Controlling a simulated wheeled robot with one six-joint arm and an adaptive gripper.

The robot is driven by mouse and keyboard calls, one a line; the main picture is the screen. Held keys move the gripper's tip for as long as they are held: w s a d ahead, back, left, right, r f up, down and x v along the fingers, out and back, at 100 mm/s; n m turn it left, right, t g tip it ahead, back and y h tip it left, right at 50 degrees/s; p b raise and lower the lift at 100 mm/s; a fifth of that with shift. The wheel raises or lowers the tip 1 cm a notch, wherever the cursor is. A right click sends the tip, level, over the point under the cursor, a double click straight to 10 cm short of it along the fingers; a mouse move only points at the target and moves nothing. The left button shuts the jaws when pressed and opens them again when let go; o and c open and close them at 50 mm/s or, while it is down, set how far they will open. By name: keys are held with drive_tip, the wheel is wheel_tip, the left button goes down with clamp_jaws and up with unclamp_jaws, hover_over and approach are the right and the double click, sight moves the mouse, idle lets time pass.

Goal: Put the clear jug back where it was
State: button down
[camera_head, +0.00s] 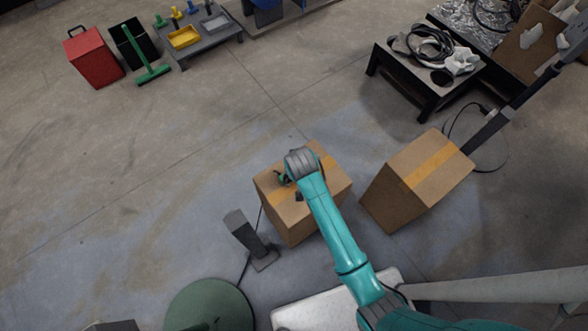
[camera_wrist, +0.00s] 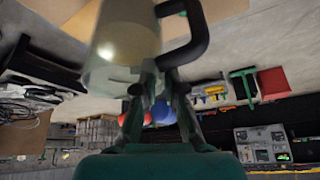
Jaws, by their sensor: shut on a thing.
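The clear jug (camera_wrist: 118,50) fills the upper middle of the wrist view, close to the camera. It is a see-through, slightly cloudy vessel with a black handle (camera_wrist: 190,30) on its right side. My gripper (camera_wrist: 155,88) is shut on the jug, with its fingers at the jug's edge beside the lower end of the handle. In the head view my gripper (camera_head: 283,179) shows only in part at the end of the teal arm, over a cardboard box. I cannot make out the jug in the head view; the arm may hide it.
The taped cardboard box (camera_head: 290,218) lies under my arm, with a second box (camera_head: 418,180) to its right. A grey post (camera_head: 250,238) and a round green disc (camera_head: 210,306) stand nearby. A low black table (camera_head: 428,75) holds cables. Open floor (camera_head: 120,180) lies left.

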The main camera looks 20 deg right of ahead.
drive_tip(key=shift+f, duration=1.95)
drive_tip(key=c, duration=1.3)
unclamp_jaws()
drive_tip(key=shift+o, duration=0.2)
drive_tip(key=v, duration=1.2)
